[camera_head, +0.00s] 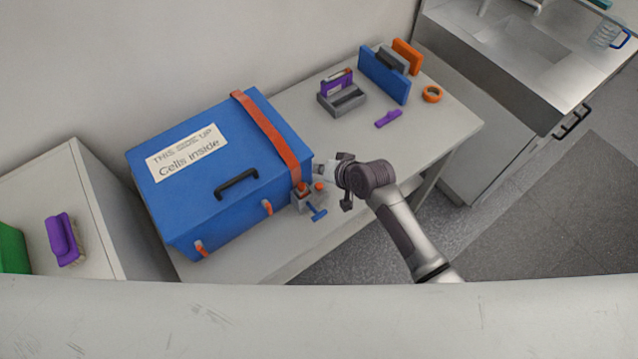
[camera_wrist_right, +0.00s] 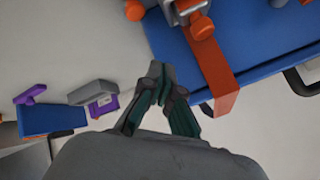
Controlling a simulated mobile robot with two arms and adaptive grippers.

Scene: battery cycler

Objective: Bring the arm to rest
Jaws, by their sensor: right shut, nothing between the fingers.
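My right arm (camera_head: 405,230) reaches in from the lower right in the head view. My right gripper (camera_head: 330,175) is over the table, close to the right side of the big blue box (camera_head: 195,205). In the wrist view its fingertips (camera_wrist_right: 160,84) are together with nothing between them. The box shows beyond them at the upper right (camera_wrist_right: 172,40), with its orange strap (camera_wrist_right: 215,72). From the head view I cannot tell whether the gripper touches the box. My left gripper is out of view.
A grey clamp with orange knobs and a blue handle (camera_head: 317,213) is beside the box, just below my gripper. A grey holder (camera_head: 343,101), a blue panel (camera_head: 384,75), a purple piece (camera_head: 388,118) and an orange tape roll (camera_head: 432,94) are farther back. The table's right end (camera_head: 455,125) is clear.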

